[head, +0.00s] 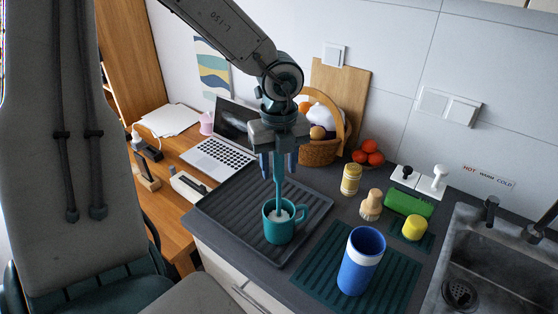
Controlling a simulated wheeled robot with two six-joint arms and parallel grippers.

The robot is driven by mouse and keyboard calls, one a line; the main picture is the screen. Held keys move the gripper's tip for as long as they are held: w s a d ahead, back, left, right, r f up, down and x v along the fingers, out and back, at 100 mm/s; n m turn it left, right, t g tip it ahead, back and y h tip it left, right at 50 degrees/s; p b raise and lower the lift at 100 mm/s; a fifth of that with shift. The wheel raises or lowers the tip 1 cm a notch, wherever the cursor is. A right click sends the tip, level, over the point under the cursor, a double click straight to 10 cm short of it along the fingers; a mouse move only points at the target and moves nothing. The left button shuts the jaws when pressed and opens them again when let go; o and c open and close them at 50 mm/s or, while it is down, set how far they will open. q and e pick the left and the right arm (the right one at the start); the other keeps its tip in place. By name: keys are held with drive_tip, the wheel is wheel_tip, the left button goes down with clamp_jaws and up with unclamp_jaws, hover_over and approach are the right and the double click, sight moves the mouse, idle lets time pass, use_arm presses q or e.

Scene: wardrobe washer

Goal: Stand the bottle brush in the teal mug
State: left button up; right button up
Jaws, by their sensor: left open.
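The teal mug (277,233) stands upright on the dark ribbed tray, with its handle to the right. The bottle brush (279,186) stands nearly upright in the mug, its white bristle head down inside the rim and its teal handle pointing up. The lowest part of the brush is hidden by the mug wall. My left gripper (278,167) is straight above the mug, pointing down. Its fingers are open on either side of the upper brush handle. My right gripper is not in view.
The dark tray (313,197) lies at the counter's left. A blue tumbler (361,262) stands on a teal ribbed mat (398,270) at the right. A sink (490,262) is at far right.

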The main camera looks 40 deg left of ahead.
use_arm(q)
drive_tip(key=shift+r, duration=0.3)
wheel_tip(320, 180, up, 5)
drive_tip(key=shift+w+a+f, duration=0.1)
drive_tip(key=shift+w+f, duration=0.05)
drive_tip(key=shift+f, duration=0.05)
drive_tip(key=r+p, duration=0.4)
drive_tip(key=r, duration=0.1)
drive_tip(key=shift+s+r, duration=0.2)
drive_tip(key=shift+r, duration=0.15)
drive_tip(key=shift+w+r+p, duration=0.1)
drive_tip(key=shift+r+p, duration=0.4)
drive_tip(key=shift+p, duration=0.15)
drive_tip(key=shift+r, duration=0.2)
drive_tip(key=shift+f, duration=0.1)
